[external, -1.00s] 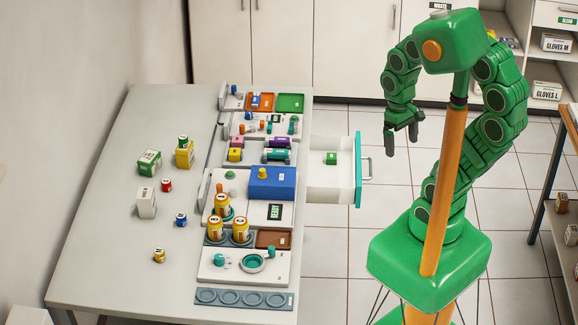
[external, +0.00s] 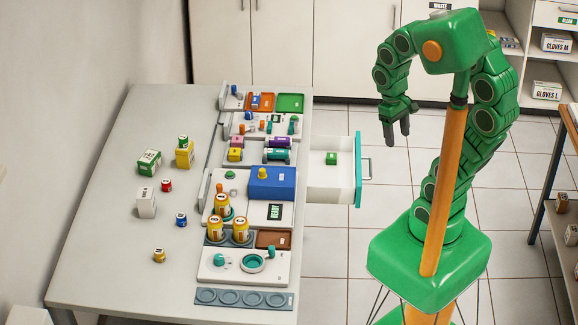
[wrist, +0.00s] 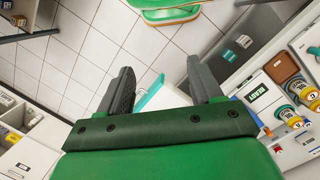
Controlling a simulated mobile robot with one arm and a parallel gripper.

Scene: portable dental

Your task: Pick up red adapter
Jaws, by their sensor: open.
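A small red piece with a white label (external: 166,185) stands on the left part of the grey table in the external view. It is the only plainly red small item there, so I take it as the red adapter; its shape is too small to tell. I cannot make it out in the wrist view. My gripper (external: 398,134) is open and empty, high above the floor to the right of the table, far from the red piece. In the wrist view my gripper's two dark fingers (wrist: 160,78) stand apart with nothing between them.
A blue box (external: 273,181), yellow jars and trays line that side. A white box (external: 146,203) and blue piece (external: 181,219) stand near the red piece.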

